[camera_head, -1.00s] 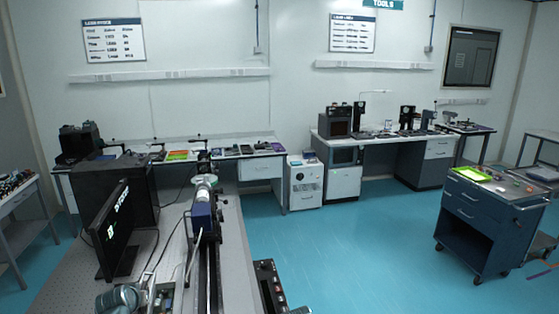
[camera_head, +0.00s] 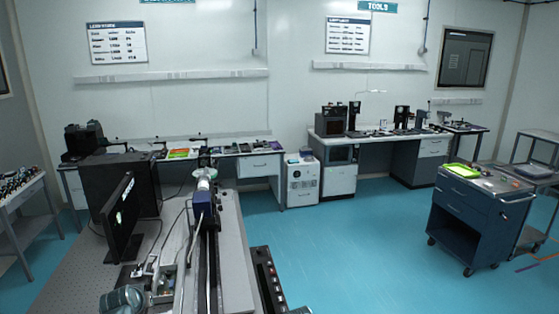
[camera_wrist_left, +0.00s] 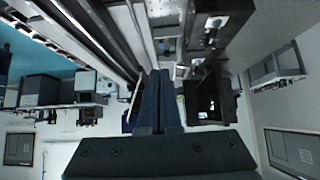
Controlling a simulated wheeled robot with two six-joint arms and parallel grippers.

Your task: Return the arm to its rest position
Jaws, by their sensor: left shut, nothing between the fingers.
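My left gripper (camera_wrist_left: 156,100) shows in the left wrist view. Its two dark fingers are together and hold nothing. In that view the room appears upside down, and the fingers are clear of the bench gear behind them. In the head view I cannot make out the left gripper; a grey rounded part at the bottom left may be a piece of my arm. My right gripper is in neither view.
A long optical rail (camera_head: 211,262) with a blue-and-white device (camera_head: 203,197) runs along the near bench. A black monitor (camera_head: 122,218) stands left of it. A dark blue tool cart (camera_head: 470,218) stands right. Blue floor (camera_head: 350,240) lies open between.

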